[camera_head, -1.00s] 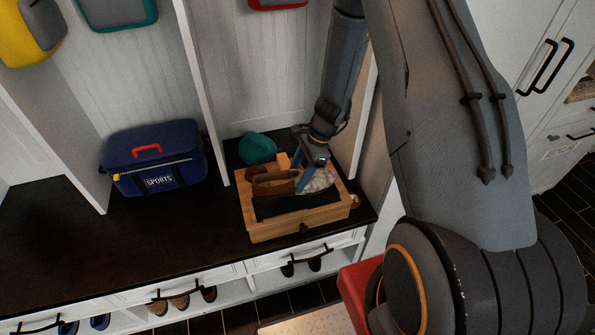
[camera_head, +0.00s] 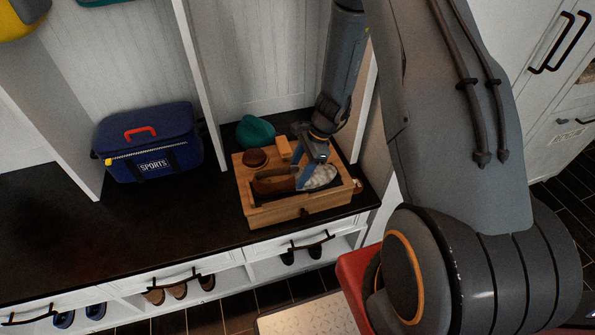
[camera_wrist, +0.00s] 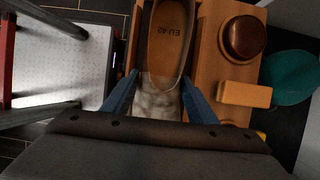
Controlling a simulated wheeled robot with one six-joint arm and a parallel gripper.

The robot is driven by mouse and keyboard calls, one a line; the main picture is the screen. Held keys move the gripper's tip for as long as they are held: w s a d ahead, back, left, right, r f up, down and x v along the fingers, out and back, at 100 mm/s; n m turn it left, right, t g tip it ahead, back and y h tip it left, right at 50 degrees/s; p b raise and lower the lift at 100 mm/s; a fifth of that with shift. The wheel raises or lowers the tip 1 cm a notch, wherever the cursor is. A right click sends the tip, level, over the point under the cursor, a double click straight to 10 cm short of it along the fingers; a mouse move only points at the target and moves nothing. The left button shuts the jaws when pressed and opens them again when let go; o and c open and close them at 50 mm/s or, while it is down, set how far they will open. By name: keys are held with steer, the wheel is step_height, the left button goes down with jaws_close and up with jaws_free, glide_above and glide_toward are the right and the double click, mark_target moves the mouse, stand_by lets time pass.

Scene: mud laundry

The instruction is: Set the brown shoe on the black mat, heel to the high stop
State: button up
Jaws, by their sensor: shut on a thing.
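The brown shoe (camera_head: 275,181) is over the wooden box (camera_head: 300,208) on the dark bench, its brown open end to the left. Its front looks whitish and mottled. In the wrist view the shoe's insole (camera_wrist: 170,45) shows the marking EU 42. My gripper (camera_head: 303,184) is shut across the whitish front part, with one blue finger on each side; the fingers also show in the wrist view (camera_wrist: 157,100). The black mat (camera_head: 336,189) shows only as dark slivers around the shoe. I cannot tell whether the shoe touches it. The high stop is not clearly visible.
A round brown tin (camera_head: 255,158) and a small wooden block (camera_head: 284,148) are on the box behind the shoe. A teal item (camera_head: 256,131) lies behind the box. A blue sports bag (camera_head: 150,145) stands left; the bench between is clear.

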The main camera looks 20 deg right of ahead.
steer(key=o, duration=1.4)
steer(key=shift+o, duration=0.2)
steer(key=b+v, duration=0.1)
steer(key=v, duration=0.6)
steer(key=shift+d+r, duration=0.2)
steer(key=shift+r, duration=0.15)
steer(key=shift+s+a+r, duration=0.1)
steer(key=shift+r, duration=0.25)
steer(key=s+a+r+n+h, duration=0.3)
steer(key=s+r+n+h, duration=0.1)
steer(key=s+r+n, duration=1.2)
steer(key=shift+s+r+n+t, duration=0.35)
steer(key=shift+s+n, duration=0.2)
steer(key=shift+n, duration=0.45)
